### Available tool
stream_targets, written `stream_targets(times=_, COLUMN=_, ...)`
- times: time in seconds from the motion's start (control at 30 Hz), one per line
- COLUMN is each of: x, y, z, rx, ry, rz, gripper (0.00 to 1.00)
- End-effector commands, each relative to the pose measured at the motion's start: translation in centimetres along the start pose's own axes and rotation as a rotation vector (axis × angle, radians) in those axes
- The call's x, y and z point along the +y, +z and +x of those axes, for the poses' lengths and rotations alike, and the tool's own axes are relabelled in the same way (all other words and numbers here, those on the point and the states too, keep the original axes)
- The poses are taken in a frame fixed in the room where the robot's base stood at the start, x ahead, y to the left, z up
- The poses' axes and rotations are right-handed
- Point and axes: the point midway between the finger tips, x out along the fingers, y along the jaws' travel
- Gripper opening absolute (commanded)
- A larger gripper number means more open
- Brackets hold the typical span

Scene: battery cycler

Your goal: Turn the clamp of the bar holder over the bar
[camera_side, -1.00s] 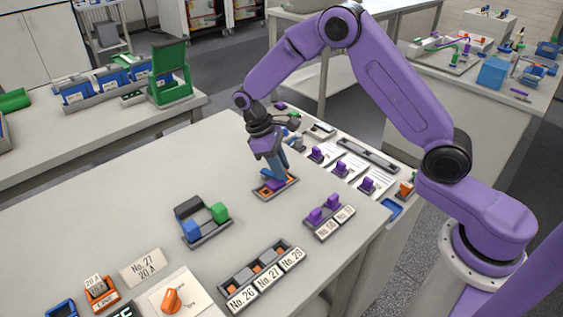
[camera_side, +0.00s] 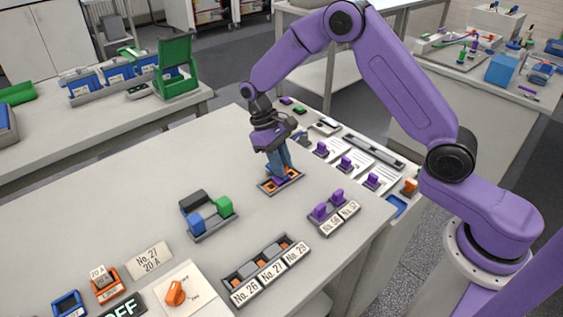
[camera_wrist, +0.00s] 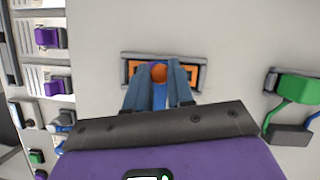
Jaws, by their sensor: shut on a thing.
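The bar holder (camera_side: 265,186) is a small dark frame with orange inside, flat on the light table in the side view. It also shows in the wrist view (camera_wrist: 128,71), with orange panels at both ends and a round orange part (camera_wrist: 159,72) in the middle. My gripper (camera_side: 279,175) points down over the holder, its blue fingers at the holder's middle. In the wrist view my gripper (camera_wrist: 160,88) is shut on a small part there, apparently the clamp, which the fingers mostly hide. I cannot make out the bar.
A rack labelled No. 26 to No. 29 (camera_side: 265,270) stands at the front. A block with purple knobs (camera_side: 333,208) is right of the holder. A block with blue and green parts (camera_side: 207,218) is at left. Bare table surrounds the holder.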

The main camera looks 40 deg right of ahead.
Motion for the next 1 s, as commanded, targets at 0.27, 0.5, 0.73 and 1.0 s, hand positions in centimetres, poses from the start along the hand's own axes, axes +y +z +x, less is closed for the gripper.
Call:
stream_targets(times=0.27, x=-0.1, y=-0.1, z=-0.1, rx=0.003, ry=-0.001, rz=-0.001, gripper=0.48)
stream_targets(times=0.5, x=-0.1, y=0.0, z=-0.1, rx=0.002, ry=0.000, rz=-0.002, gripper=0.48)
stream_targets(times=0.73, x=-0.1, y=-0.1, z=-2.4, rx=0.007, ry=0.000, rz=-0.002, gripper=0.48)
stream_targets(times=1.0, x=-0.1, y=-0.1, z=-8.0, rx=0.008, ry=0.000, rz=-0.003, gripper=0.48)
